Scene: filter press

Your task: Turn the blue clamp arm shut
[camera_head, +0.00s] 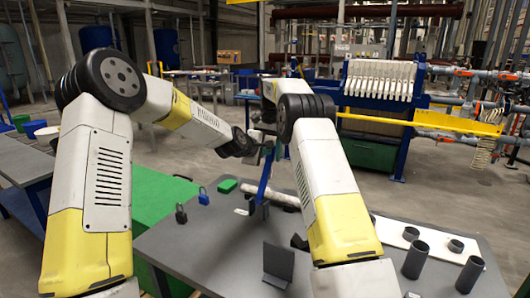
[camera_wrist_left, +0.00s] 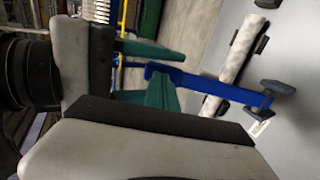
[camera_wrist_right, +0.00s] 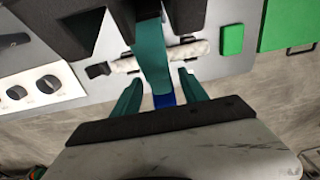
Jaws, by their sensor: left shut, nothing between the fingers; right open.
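The blue clamp arm (camera_head: 265,178) stands up from the grey table, steep and slightly tilted, in the head view. In the left wrist view the clamp arm (camera_wrist_left: 220,87) runs to a dark pivot with a knob (camera_wrist_left: 276,88). My right gripper (camera_wrist_right: 158,77) is open, its teal fingers either side of the clamp arm's free end (camera_wrist_right: 164,100). My left gripper (camera_wrist_left: 162,88) is shut and empty, its teal fingers close beside the clamp arm. In the right wrist view the left fingers (camera_wrist_right: 153,65) cross in front of the clamp arm. Contact cannot be told.
A white rod (camera_head: 270,194) lies by the clamp's base. A green block (camera_head: 227,185), a blue padlock (camera_head: 203,197) and a dark padlock (camera_head: 181,214) are to the left. A dark upright plate (camera_head: 278,261) stands in front. Dark tubes (camera_head: 416,259) stand at the right.

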